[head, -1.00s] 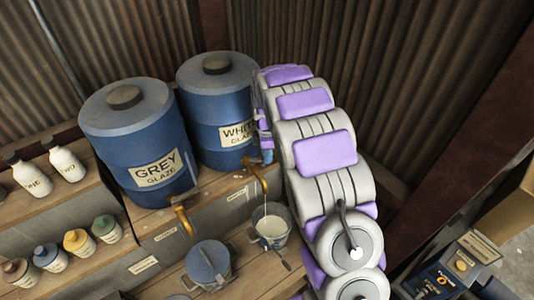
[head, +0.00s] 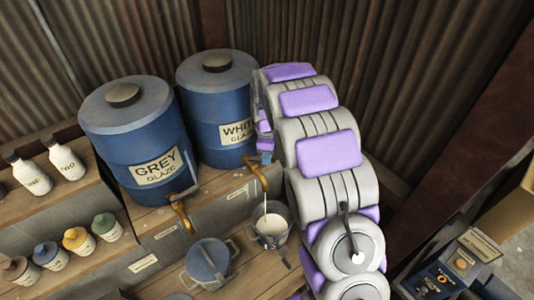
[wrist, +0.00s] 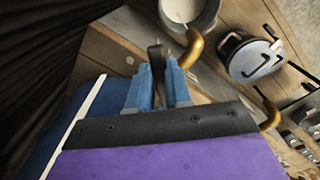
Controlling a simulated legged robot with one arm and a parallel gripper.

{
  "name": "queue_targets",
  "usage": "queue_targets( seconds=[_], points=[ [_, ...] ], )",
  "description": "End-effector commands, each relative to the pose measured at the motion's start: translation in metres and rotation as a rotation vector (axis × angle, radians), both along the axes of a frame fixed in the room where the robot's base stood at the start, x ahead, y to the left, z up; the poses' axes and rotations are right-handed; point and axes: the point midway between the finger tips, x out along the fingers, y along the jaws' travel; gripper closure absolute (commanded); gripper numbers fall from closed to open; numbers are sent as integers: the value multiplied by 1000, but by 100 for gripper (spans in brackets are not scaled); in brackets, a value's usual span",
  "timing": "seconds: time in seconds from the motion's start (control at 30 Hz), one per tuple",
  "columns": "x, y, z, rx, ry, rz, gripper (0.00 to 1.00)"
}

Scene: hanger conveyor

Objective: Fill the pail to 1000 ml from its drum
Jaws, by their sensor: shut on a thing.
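The white glaze drum (head: 215,105) is blue with a grey lid and stands on the shelf behind the pail. Its brass tap (head: 258,175) points down, and a thin white stream (head: 265,207) runs from it into the open grey pail (head: 271,240). White liquid (head: 270,224) shows inside the pail, which also shows in the wrist view (wrist: 208,18). Its level in millilitres cannot be read. My gripper (wrist: 160,85), with blue fingers, is shut on the dark tap handle (wrist: 157,58). In the head view the gripper (head: 266,157) is mostly hidden behind my arm.
The grey glaze drum (head: 140,130) with its own tap (head: 182,215) stands to the left. A lidded pail (head: 208,262) sits beside the open pail. Several small bottles (head: 78,240) line the left shelves. A control panel (head: 437,280) is at lower right.

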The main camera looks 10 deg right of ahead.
Motion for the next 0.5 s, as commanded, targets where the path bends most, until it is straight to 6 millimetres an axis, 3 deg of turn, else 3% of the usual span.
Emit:
queue_targets(
  seconds=[0.37, 0.4, 0.5],
  points=[
    [0, 0, 1, 0, -3, -30, 100],
    [0, 0, 1, 0, -3, -30, 78],
    [-1, 0, 1, 0, -3, -30, 69]
  ],
)
